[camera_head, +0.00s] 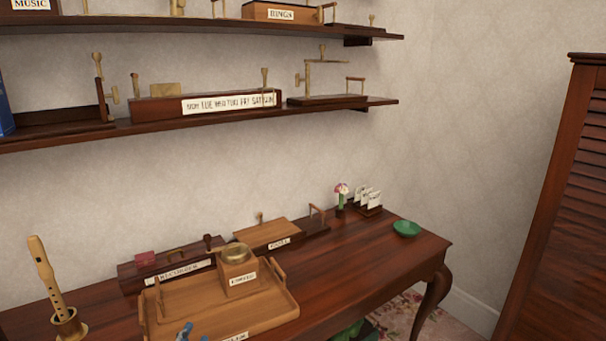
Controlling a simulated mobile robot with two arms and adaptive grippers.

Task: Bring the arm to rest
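Neither of my grippers shows in the head view, and no arm of mine can be made out. The tray lies on a dark wooden table (365,262) and carries a labelled wooden box (238,278) with a round brass-coloured top.
A wooden recorder (45,275) stands upright at the table's left. A green dish (406,228) sits near the right end, by a small flower (341,191). Wall shelves (340,105) with wooden fixtures hang above. A louvred panel (570,200) stands right. The table's front right is clear.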

